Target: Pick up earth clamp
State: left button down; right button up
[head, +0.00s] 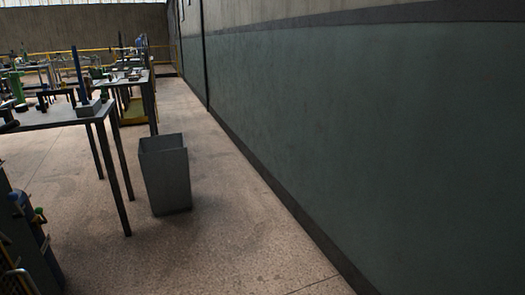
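I cannot make out an earth clamp in the head view. Several small tools and parts stand on the grey work table (58,117) at the left, too small to name for sure. A tall blue upright tool (79,75) stands at that table's right end, by a small grey block (88,108). Neither of my grippers shows in the view.
A grey open-topped bin (168,178) stands on the floor right of the table. A long green wall (370,120) closes off the right side. More tables (133,78) and yellow rails (100,50) are farther back. The floor (225,240) between bin and wall is clear.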

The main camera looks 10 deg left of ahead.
aim_at(103, 94)
jog(key=i+j+u, duration=0.1)
jog(key=i+u, duration=0.3)
jog(key=i, duration=0.35)
jog(key=i+l+u, duration=0.15)
jog(key=i+u, duration=0.25)
jog(key=i, duration=0.3)
jog(key=i+u, duration=0.35)
jog(key=i+l+u, duration=0.1)
jog(key=i+u, duration=0.3)
jog(key=i+l+u, duration=0.35)
jog(key=i, duration=0.15)
jog(key=j, duration=0.1)
